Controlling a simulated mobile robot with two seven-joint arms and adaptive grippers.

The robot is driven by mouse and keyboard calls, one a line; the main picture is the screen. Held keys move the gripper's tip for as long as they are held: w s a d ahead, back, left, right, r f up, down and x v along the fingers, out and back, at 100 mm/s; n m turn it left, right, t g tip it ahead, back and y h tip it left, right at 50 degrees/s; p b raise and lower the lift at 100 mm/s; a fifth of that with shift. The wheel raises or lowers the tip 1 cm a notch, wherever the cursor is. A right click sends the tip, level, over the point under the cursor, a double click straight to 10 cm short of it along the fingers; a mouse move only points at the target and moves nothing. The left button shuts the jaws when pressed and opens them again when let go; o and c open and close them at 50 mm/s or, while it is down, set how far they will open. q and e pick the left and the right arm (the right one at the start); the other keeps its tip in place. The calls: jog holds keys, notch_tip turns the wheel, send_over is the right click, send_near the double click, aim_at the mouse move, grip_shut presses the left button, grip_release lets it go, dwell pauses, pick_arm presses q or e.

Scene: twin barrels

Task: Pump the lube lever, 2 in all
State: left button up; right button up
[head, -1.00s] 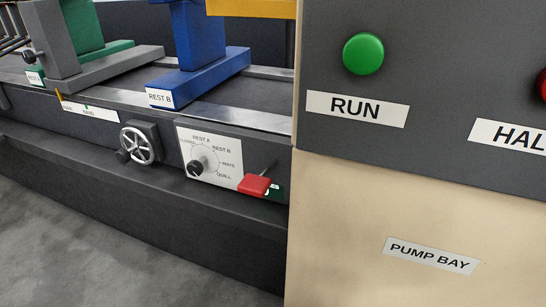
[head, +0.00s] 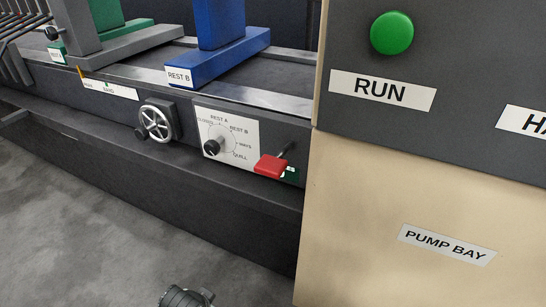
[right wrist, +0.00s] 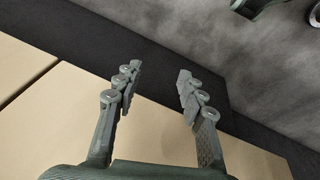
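The lube lever has a red handle (head: 271,166) on a dark rod. It sticks out from the front of the machine bed, just right of the white selector plate (head: 229,139) with its black knob. A green tag sits behind the handle. My right gripper (right wrist: 157,85) shows in the right wrist view with its two fingers spread apart and nothing between them. It is over beige panels, and the lever is not in that view. A dark rounded part (head: 186,296) at the bottom of the head view looks like part of my arm. My left gripper is not in view.
The beige pump bay cabinet (head: 400,210) stands close to the right of the lever, with a green RUN button (head: 392,33) above. A handwheel (head: 154,122) is left of the selector plate. A dark ledge (head: 180,170) runs below. The grey floor in front looks clear.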

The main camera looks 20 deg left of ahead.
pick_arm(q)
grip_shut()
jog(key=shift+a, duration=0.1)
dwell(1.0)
